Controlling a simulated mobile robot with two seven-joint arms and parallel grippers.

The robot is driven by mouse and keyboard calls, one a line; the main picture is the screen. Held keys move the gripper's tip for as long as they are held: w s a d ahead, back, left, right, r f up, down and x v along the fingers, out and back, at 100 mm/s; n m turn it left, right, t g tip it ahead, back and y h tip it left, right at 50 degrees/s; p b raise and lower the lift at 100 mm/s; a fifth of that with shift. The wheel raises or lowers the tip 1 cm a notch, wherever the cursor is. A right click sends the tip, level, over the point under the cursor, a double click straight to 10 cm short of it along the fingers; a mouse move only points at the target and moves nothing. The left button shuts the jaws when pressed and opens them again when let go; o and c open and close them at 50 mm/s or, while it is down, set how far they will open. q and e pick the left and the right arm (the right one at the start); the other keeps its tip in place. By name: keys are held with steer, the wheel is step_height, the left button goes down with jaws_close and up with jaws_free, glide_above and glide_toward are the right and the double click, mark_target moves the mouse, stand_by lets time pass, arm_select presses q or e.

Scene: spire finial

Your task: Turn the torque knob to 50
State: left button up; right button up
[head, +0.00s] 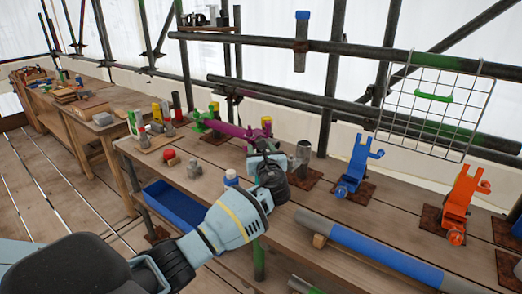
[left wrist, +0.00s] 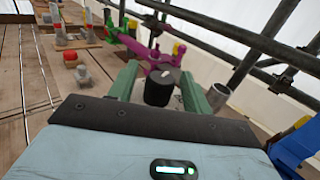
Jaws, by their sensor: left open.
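A dark round knob (left wrist: 158,90) with a pale mark on its top shows in the left wrist view, between the two green fingers of my left gripper (left wrist: 160,82). The fingers are apart, one on each side of the knob; I cannot tell whether they touch it. No scale or number is readable. Just beyond is a magenta bar-shaped tool (left wrist: 142,48) with yellow parts. In the head view, the magenta tool (head: 232,131) lies on the bench behind my left gripper (head: 264,150), which hides the knob. My right gripper is not in view.
A metal cup (head: 303,152) stands right of my gripper, with a blue bracket (head: 358,165) and an orange bracket (head: 463,196) farther right. A blue-banded pipe (head: 375,250) lies along the bench front.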

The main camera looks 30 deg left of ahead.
arm_select(q)
steer(key=shift+d, duration=0.1)
steer(key=v, duration=0.7)
steer(key=shift+s+d, duration=0.2)
steer(key=shift+s, duration=0.15)
steer(key=shift+f, duration=0.1)
steer(key=s+d+f+n+g+h, duration=0.1)
steer(key=s+d+f+n+h, duration=0.2)
steer(key=f, duration=0.5)
steer(key=s+d+f+n+h, duration=0.25)
steer(key=s+f, duration=0.25)
steer(key=f, duration=0.3)
steer(key=s+d+f+n+g+h, duration=0.1)
steer(key=s+d+f+n+h, duration=0.25)
steer(key=f, duration=0.55)
steer(key=s+d+f+n+h, duration=0.1)
steer(key=s+f+n, duration=0.2)
steer(key=s, duration=0.6)
steer(key=s+d+f+n+g+h, duration=0.1)
steer(key=s+d+f+n+h, duration=0.1)
steer(key=s+n, duration=0.6)
steer(key=s+d+f+n+h, duration=0.2)
steer(key=s+f+n, duration=0.2)
steer(key=s, duration=0.6)
steer(key=shift+f+n+g, duration=0.15)
steer(key=shift+n+g, duration=0.15)
steer(key=shift+n, duration=0.4)
